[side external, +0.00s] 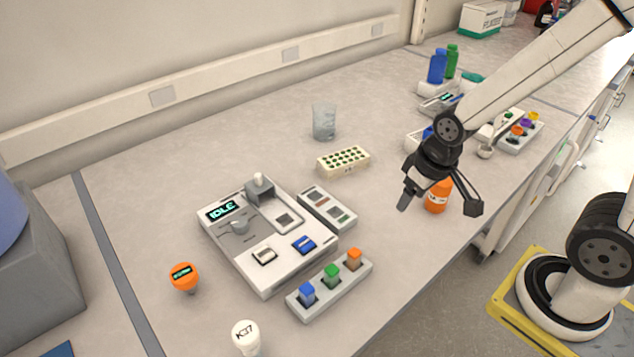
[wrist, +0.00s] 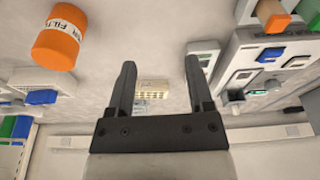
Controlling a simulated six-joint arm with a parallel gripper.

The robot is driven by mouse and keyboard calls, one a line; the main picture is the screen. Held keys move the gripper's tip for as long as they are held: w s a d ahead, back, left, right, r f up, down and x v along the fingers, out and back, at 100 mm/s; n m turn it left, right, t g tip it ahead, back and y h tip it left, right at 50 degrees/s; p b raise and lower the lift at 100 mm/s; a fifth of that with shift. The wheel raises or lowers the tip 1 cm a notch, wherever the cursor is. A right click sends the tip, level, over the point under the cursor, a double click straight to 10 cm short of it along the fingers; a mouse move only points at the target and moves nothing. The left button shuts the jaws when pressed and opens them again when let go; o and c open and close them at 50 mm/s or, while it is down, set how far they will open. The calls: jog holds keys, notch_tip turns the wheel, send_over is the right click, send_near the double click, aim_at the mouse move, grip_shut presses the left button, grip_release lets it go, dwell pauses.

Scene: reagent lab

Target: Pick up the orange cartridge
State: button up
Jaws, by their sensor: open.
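A small orange block-shaped cartridge (side external: 354,258) stands upright at the right end of a grey rack (side external: 330,288), beside a green and a blue one. It also shows at the top right edge of the wrist view (wrist: 268,14). An orange cylinder (side external: 437,196) with a white label, partly reading "FILT", stands on the bench; it also shows at the upper left of the wrist view (wrist: 57,38). My gripper (side external: 440,204) is open and empty, overlapping the orange cylinder's top in the side view. In the wrist view, its fingers (wrist: 160,67) have neither orange thing between them.
A grey device reading "IDLE" (side external: 265,235) is left of the rack, with a small module (side external: 327,210) beside it. A pale perforated block (side external: 343,161) and a beaker (side external: 324,122) stand behind. An orange-topped item (side external: 184,277) and white K37 vial (side external: 246,337) are at front left.

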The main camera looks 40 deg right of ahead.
dwell(0.4)
jog(key=o, duration=0.4)
jog(key=shift+o, duration=0.2)
jog(key=shift+r, duration=0.15)
